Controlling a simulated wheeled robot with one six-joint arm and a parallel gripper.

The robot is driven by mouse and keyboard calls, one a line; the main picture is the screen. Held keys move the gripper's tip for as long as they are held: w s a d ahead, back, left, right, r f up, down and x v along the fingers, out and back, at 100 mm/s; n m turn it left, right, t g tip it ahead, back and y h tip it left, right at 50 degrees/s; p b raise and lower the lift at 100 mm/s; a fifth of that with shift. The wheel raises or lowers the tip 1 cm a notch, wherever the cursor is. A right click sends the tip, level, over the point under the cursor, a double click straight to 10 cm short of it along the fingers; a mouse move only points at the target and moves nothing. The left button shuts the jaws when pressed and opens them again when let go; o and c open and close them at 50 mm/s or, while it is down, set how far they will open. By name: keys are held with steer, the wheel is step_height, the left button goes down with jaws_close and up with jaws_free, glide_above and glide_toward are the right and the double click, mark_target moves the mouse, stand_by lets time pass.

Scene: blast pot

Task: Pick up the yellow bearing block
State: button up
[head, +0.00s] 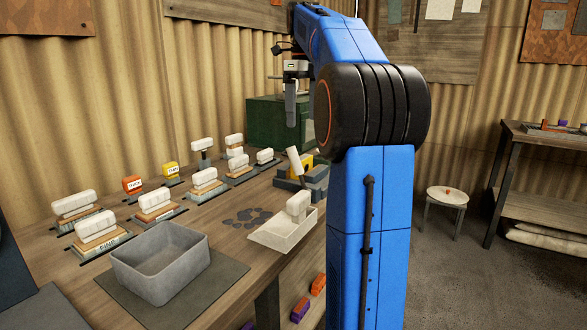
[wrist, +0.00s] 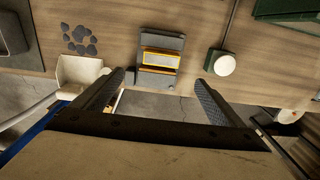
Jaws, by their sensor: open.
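A yellow block (head: 301,161), which looks like the bearing block, sits in a dark grey fixture (head: 316,184) near the far end of the wooden bench. In the wrist view the yellow block (wrist: 161,58) lies between the grey sides of the fixture (wrist: 165,42), ahead of and roughly midway between my fingertips. My gripper (head: 291,105) hangs above that end of the bench, fingers down. In the wrist view my gripper (wrist: 160,78) is open, with nothing between its fingers. Part of the block is hidden in the head view.
A green box (head: 265,122) is behind. A white scoop (head: 285,235), dark stones (head: 247,217) and a grey bin (head: 160,262) lie nearer.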

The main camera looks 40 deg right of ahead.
glide_toward(302, 158)
step_height(302, 158, down, 6)
steer(key=shift+r, duration=0.25)
steer(key=shift+w+d+f, duration=0.1)
steer(key=shift+w+f, duration=0.05)
steer(key=shift+f, duration=2.85)
steer(key=shift+c, duration=0.7)
steer(key=c, duration=1.3)
steer(key=shift+r, duration=0.15)
